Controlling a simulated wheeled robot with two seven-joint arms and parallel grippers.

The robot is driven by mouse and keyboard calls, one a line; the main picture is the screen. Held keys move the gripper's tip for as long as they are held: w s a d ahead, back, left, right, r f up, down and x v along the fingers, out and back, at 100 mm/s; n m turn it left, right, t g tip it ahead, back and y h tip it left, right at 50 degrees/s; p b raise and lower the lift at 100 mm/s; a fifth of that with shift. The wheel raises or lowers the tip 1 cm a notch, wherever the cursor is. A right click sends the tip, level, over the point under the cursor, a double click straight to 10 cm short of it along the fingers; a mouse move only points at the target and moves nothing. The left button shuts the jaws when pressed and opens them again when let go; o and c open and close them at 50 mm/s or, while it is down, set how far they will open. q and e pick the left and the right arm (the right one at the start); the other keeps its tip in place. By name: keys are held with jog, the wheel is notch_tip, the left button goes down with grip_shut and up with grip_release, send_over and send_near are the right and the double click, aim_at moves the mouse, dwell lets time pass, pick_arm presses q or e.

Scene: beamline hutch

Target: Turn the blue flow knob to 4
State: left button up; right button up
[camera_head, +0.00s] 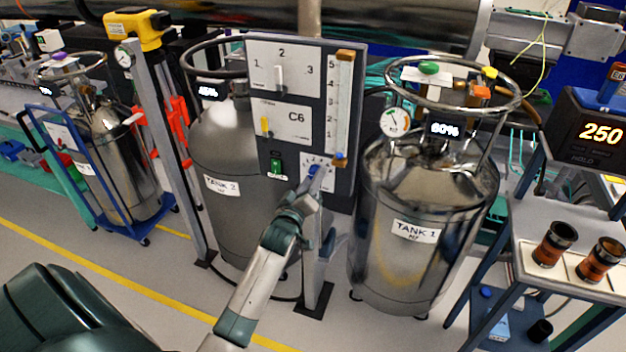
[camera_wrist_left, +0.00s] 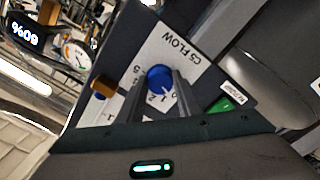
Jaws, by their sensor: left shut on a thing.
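The blue flow knob (camera_wrist_left: 160,77) sits on a white dial plate marked C5 FLOW (camera_wrist_left: 182,50) in the left wrist view. Numbers ring the knob, partly hidden by my fingers; I cannot tell its exact setting. In the head view the knob (camera_head: 314,170) is at the panel's lower right, mostly behind my gripper. My left gripper (camera_head: 311,183) reaches it from below and in front. Its two fingers (camera_wrist_left: 158,88) are on either side of the knob, shut on it. My right gripper is in neither view.
The grey panel (camera_head: 262,187) also carries a selector switch (camera_head: 279,78), a yellow lever (camera_head: 266,126), a green switch (camera_head: 276,166) and a scaled tube (camera_head: 343,105). Steel tanks stand at left (camera_head: 222,220) and right (camera_head: 385,265). A post and foot plate (camera_head: 313,300) stand below the panel.

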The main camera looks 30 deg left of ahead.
pick_arm(q)
jog(key=shift+m, duration=0.3)
jog(key=m+p, duration=0.3)
jog(key=m, duration=2)
jog(key=shift+a, duration=0.1)
dwell(0.5)
jog(key=o, duration=1)
jog(key=shift+o, duration=0.2)
jog(key=shift+s, duration=0.15)
